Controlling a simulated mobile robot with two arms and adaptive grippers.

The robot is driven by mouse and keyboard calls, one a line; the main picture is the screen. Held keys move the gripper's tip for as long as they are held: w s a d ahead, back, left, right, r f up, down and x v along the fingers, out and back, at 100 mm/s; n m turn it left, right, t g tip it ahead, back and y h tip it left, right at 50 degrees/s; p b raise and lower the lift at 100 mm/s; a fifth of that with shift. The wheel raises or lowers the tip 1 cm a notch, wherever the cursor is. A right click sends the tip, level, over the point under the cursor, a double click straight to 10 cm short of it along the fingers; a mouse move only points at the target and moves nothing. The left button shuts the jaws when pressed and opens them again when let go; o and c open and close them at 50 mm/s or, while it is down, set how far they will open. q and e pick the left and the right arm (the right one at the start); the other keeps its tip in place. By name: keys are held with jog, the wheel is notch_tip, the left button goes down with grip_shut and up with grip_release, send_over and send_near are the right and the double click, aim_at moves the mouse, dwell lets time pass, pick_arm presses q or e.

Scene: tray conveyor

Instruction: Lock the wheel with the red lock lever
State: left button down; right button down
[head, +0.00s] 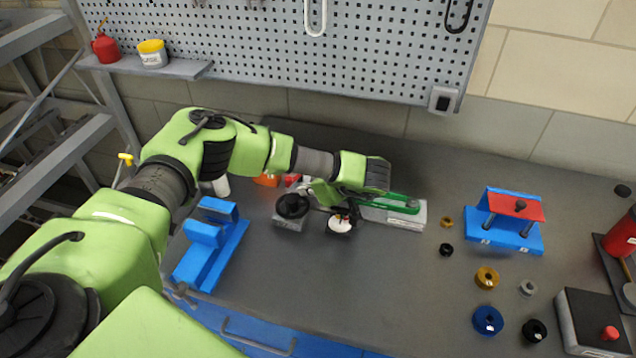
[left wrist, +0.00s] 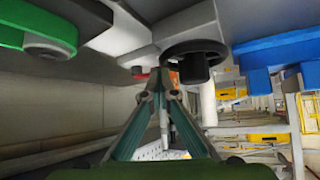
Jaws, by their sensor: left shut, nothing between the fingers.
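The black handwheel (head: 292,205) stands on a grey block near the bench middle. In the left wrist view the wheel (left wrist: 187,55) with its dark knob is just beyond and right of my fingertips. A small red part (head: 292,180), perhaps the lock lever, shows behind the wheel, partly hidden by my arm. A red bit (left wrist: 138,72) also shows close to the fingertips in the left wrist view. My left gripper (left wrist: 160,78) is shut and empty, with its fingertips together beside the wheel unit. I cannot tell whether they touch the red part. My right gripper is out of view.
A green lever (head: 390,202) lies on a grey block right of the wheel. A white disc (head: 340,224) is in front. Blue fixtures stand left (head: 207,250) and right (head: 505,235). Several rings and knobs lie at the right. The front middle of the bench is clear.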

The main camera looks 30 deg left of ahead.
aim_at(289, 184)
pick_arm(q)
jog(key=shift+w+a+p, duration=0.2)
jog(key=shift+a, duration=0.6)
jog(key=shift+w+a+p, duration=0.15)
jog(key=shift+a+p, duration=0.05)
jog(key=shift+a, duration=0.55)
jog(key=shift+s+a, duration=0.2)
jog(key=shift+a, duration=0.2)
